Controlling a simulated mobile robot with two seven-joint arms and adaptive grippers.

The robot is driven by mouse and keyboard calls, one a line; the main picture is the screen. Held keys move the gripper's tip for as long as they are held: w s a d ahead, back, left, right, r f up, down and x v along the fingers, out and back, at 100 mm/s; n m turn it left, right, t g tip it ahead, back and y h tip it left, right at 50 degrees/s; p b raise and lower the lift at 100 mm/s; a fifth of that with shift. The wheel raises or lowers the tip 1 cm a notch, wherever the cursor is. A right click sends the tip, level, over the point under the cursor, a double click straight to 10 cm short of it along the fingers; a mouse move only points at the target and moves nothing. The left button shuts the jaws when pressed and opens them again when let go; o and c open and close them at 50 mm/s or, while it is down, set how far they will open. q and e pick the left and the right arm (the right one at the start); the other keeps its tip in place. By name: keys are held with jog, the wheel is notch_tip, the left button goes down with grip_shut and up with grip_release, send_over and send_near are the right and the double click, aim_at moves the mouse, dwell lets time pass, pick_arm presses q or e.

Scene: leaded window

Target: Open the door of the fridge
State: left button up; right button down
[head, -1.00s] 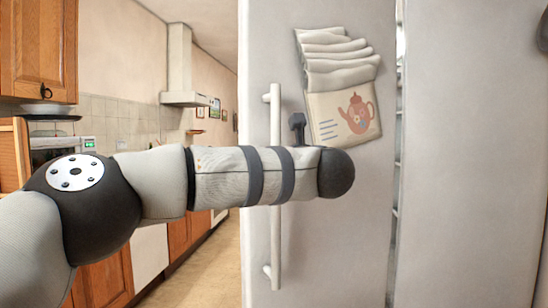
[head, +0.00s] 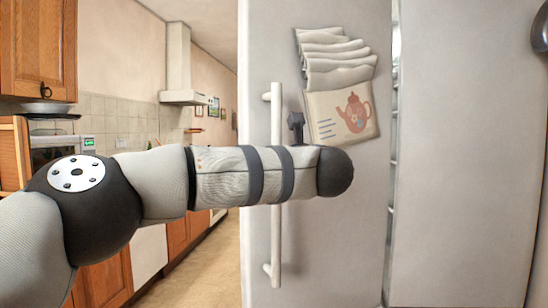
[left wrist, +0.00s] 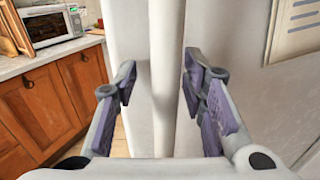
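The fridge door (head: 345,230) is a pale grey panel filling the middle of the head view. Its long white vertical handle (head: 276,240) runs near the door's left edge. In the left wrist view the handle (left wrist: 166,70) stands between the two fingers of my left gripper (left wrist: 160,88). The fingers are spread, with a visible gap on both sides of the handle. In the head view my left forearm crosses in front of the handle's middle and hides most of the gripper. My right gripper is not in view.
A narrow gap (head: 393,150) with shelf-like edges separates the door from another pale panel (head: 465,170) at right. Folded cloths and a teapot picture (head: 343,115) hang on the door. Wooden cabinets (head: 105,280) and a microwave (left wrist: 50,25) stand at left. Floor (head: 215,265) shows beyond.

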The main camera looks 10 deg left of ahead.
pick_arm(q)
jog(key=v, duration=1.2)
